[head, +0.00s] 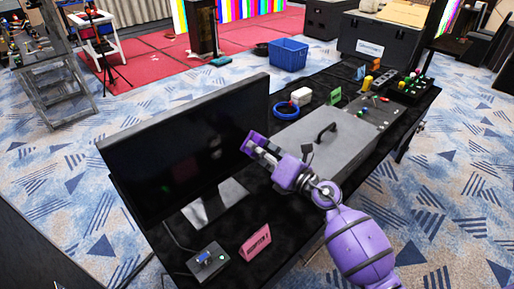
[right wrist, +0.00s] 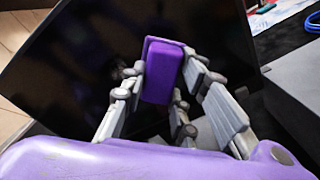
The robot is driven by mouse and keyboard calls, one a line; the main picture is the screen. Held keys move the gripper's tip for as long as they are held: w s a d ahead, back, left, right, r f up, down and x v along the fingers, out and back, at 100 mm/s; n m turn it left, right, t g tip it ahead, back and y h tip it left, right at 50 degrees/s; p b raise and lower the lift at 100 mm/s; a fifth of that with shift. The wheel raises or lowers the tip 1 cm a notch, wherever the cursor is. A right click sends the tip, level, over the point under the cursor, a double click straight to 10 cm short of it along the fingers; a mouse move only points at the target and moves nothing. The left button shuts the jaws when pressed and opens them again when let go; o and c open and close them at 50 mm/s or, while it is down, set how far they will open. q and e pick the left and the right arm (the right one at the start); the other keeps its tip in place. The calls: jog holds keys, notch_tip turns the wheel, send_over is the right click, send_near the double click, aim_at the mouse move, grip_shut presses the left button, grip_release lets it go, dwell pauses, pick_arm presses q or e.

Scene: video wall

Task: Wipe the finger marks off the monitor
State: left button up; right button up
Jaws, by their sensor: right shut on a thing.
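The monitor (head: 180,150) is a large dark screen on a grey stand at the left end of the black-covered table. No finger marks can be made out on it, only faint reflections. My right gripper (head: 258,150) is in front of the screen's right part, shut on a purple block-like wiping pad (head: 251,141). In the right wrist view the pad (right wrist: 163,72) sits between the fingers, with the dark monitor (right wrist: 75,70) behind it. I cannot tell whether the pad touches the screen. My left gripper is not in view.
A grey case (head: 325,140) with a black handle lies right of the monitor. A pink sign (head: 256,241) and a small control box (head: 208,261) stand in front of it. A blue cable coil (head: 286,110) and a white object (head: 301,96) lie behind the case.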

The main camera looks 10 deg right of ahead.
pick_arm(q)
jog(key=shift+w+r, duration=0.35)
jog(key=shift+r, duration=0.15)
pick_arm(e)
jog(key=v, duration=0.3)
